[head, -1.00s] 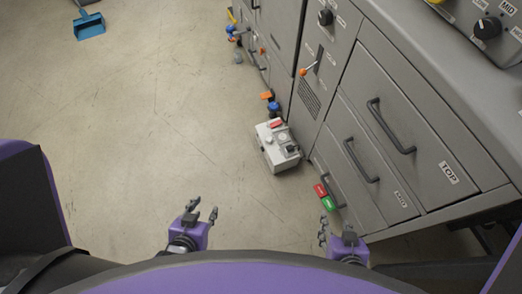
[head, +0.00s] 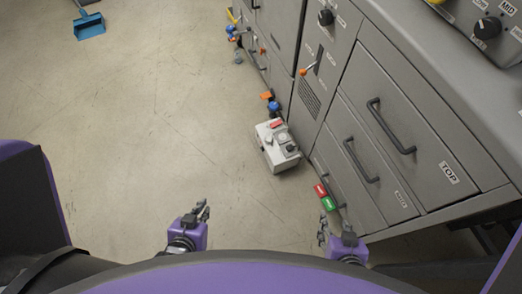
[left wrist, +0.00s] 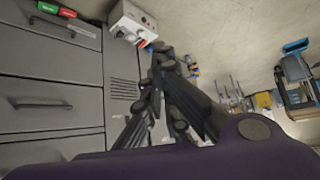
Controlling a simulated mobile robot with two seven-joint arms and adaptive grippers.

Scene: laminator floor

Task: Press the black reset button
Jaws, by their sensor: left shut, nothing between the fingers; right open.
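A light grey control box (head: 270,157) stands on the floor against the cabinet. Its top carries a red part (head: 276,123), pale round parts and a small dark part (head: 291,148) that may be the black button; no lettering on it is readable. The box also shows at the top of the left wrist view (left wrist: 127,18). My left gripper (head: 206,208) is shut and empty, below and left of the box in the head view, apart from it. My right gripper (head: 323,228) is open and empty, below and right of the box.
The grey cabinet (head: 425,190) with drawers and handles fills the right. A blue dustpan (head: 89,27) lies far left. The floor between is clear.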

